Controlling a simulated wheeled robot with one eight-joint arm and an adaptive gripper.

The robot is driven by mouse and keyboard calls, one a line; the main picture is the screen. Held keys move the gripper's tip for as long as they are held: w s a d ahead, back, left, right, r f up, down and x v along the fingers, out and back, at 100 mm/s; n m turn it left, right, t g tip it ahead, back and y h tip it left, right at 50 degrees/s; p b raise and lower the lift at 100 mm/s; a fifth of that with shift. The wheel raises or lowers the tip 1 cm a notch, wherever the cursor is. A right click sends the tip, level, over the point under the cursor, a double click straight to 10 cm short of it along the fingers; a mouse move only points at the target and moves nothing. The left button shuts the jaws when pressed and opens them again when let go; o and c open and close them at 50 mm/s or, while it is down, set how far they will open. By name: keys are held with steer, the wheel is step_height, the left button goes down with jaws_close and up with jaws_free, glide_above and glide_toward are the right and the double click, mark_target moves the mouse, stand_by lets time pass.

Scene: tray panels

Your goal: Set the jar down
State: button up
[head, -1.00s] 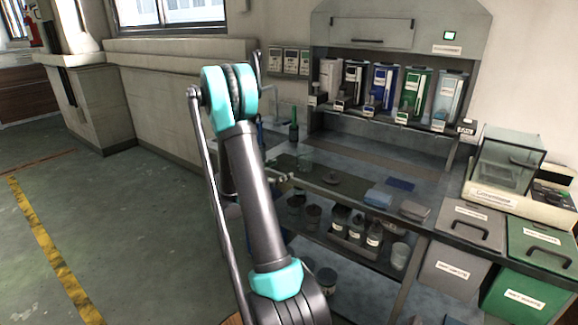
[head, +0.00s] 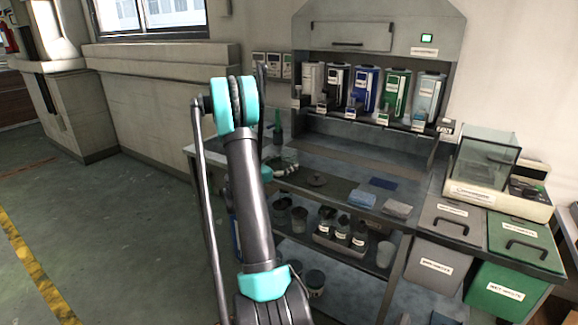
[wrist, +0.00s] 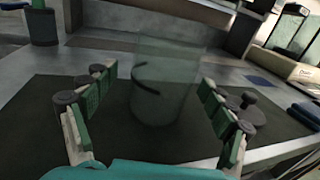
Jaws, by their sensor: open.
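The clear glass jar (wrist: 165,88) stands upright on the dark mat (wrist: 60,130) in the wrist view, with a dark curved mark showing through its wall. My gripper (wrist: 160,105) is open around the jar, with a green-padded finger on each side and a visible gap to the glass on both sides. In the head view my gripper (head: 284,171) is small at the bench's left part, and the jar (head: 290,155) shows only faintly beside it. My arm hides part of the bench there.
A dark round lid-like disc (head: 316,179) lies right of my gripper. Blue cloths (head: 362,199) and a blue pad (head: 383,183) lie further right. Dispensers (head: 366,90) line the back. A glass-sided balance (head: 485,165) stands right.

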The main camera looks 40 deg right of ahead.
steer(key=d, duration=0.5)
steer(key=shift+w+d, duration=0.1)
steer(key=shift+w, duration=0.15)
steer(key=c, duration=1.8)
steer(key=shift+r, duration=0.1)
step_height(320, 180, up, 20)
steer(key=shift+f, duration=0.1)
